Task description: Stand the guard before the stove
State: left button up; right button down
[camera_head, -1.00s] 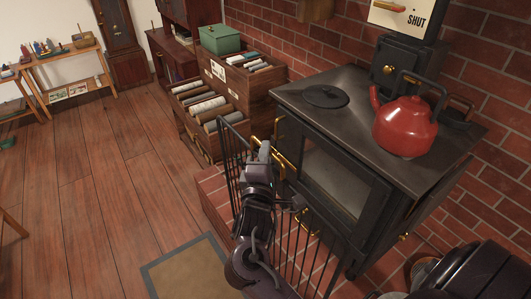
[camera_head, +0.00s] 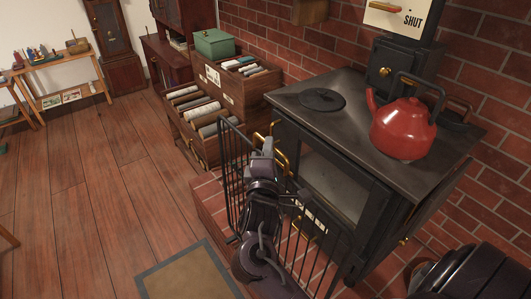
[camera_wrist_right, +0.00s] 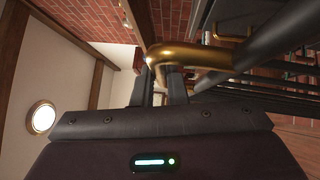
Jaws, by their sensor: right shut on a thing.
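The guard (camera_head: 318,243) is a black barred screen in front of the black stove (camera_head: 350,135), at the raised brick hearth's edge. It looks roughly upright. I cannot tell whether its foot touches the hearth. My right gripper (camera_head: 264,147) is at the guard's top, its fingertips partly hidden by my own wrist. In the right wrist view the fingers (camera_wrist_right: 163,82) are shut on the guard's brass top rail (camera_wrist_right: 195,54). My arm hides the guard's middle. My left gripper is not in view.
A red kettle (camera_head: 403,128) stands on the stove top. Wooden drawers (camera_head: 242,92) holding rolls stand left of the stove, a green box (camera_head: 214,42) on top. The brick hearth (camera_head: 213,205) borders open plank floor and a mat (camera_head: 185,275). A dark rounded object (camera_head: 465,272) is at lower right.

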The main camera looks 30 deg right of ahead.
jog(key=shift+d+r+b, duration=0.3)
jog(key=shift+d, duration=0.2)
jog(key=shift+d+r+b, duration=0.25)
jog(key=shift+d+b, duration=0.05)
jog(key=shift+d, duration=0.15)
jog(key=shift+w+d+f, duration=0.15)
jog(key=shift+d+f, duration=0.75)
jog(key=shift+f, duration=0.35)
jog(key=c, duration=1.4)
grip_release()
jog(key=shift+o, duration=0.2)
jog(key=shift+s+a+f, duration=0.1)
jog(key=shift+s+f, duration=0.1)
jog(key=shift+f, duration=0.6)
jog(key=r+b+v, duration=0.1)
jog(key=v, duration=0.6)
jog(key=shift+s+a, duration=0.25)
jog(key=shift+s, duration=0.05)
